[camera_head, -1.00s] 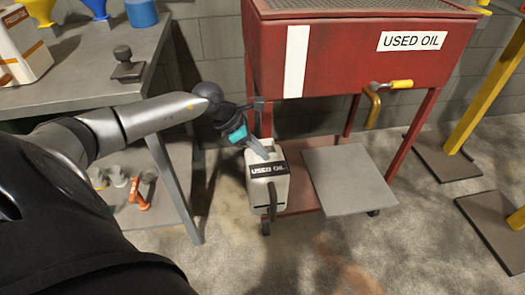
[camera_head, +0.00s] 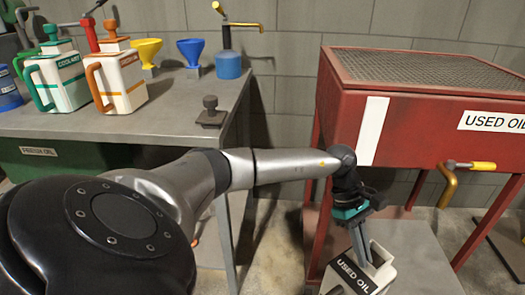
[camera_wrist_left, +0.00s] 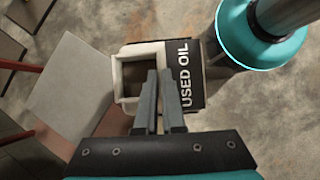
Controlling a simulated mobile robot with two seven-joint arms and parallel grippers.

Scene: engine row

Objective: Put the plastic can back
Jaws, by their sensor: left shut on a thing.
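The plastic can is a white box-shaped can (camera_head: 345,277) with a black "USED OIL" label, low at the bottom edge of the head view, and its lower part is cut off. In the left wrist view the can (camera_wrist_left: 185,80) shows from above, with its square opening left of the label. My left gripper (camera_head: 368,260) points down and is shut on the can's top, between the opening and the label side. Whether the can's base touches a surface is hidden. My right gripper is not in view.
A red "USED OIL" drain cart (camera_head: 420,130) with a yellow-handled tap (camera_head: 470,165) stands right of the can. A grey plate (camera_wrist_left: 70,85) lies beside the can. The grey bench (camera_head: 170,118) at left holds coolant and orange-marked jugs (camera_head: 120,85) and funnels (camera_head: 147,52).

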